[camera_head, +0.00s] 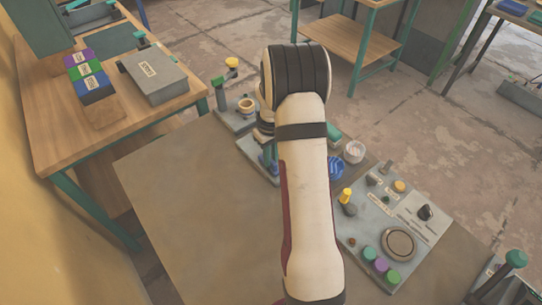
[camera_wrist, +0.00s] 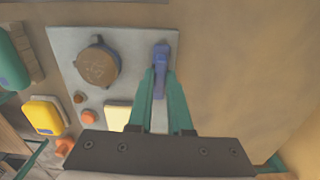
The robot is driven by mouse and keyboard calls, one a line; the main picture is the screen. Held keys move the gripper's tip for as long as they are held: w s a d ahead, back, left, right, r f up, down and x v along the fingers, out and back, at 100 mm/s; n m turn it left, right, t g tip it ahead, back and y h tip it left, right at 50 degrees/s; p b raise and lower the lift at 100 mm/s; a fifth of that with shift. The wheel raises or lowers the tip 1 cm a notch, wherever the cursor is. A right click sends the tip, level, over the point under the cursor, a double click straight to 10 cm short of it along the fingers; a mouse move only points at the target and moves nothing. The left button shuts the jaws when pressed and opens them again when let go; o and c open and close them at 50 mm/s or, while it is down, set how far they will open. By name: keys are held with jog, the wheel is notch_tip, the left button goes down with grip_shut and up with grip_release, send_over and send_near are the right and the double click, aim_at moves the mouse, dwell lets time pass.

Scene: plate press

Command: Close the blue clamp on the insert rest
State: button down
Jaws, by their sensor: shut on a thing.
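In the wrist view the blue clamp (camera_wrist: 161,56) stands at the right edge of a grey plate (camera_wrist: 125,42), beside a brown round piece (camera_wrist: 97,65) on the same plate. My gripper (camera_wrist: 160,76) has its two teal fingers closed around the lower part of the clamp's blue lever. The lever points away from the gripper toward the top of the picture.
In the wrist view a yellow block (camera_wrist: 43,115) and small orange knobs lie left of the gripper. In the head view a control panel (camera_head: 355,240) with colored buttons sits right of my arm. The table (camera_head: 200,200) is bare on the left.

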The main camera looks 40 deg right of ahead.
jog(key=m, duration=0.4)
jog(key=shift+m, duration=0.3)
jog(key=m, duration=0.4)
jog(key=shift+m, duration=0.3)
jog(key=m, duration=0.4)
jog(key=shift+m, duration=2.1)
jog(key=c, duration=0.8)
grip_release()
jog(key=shift+c, duration=0.2)
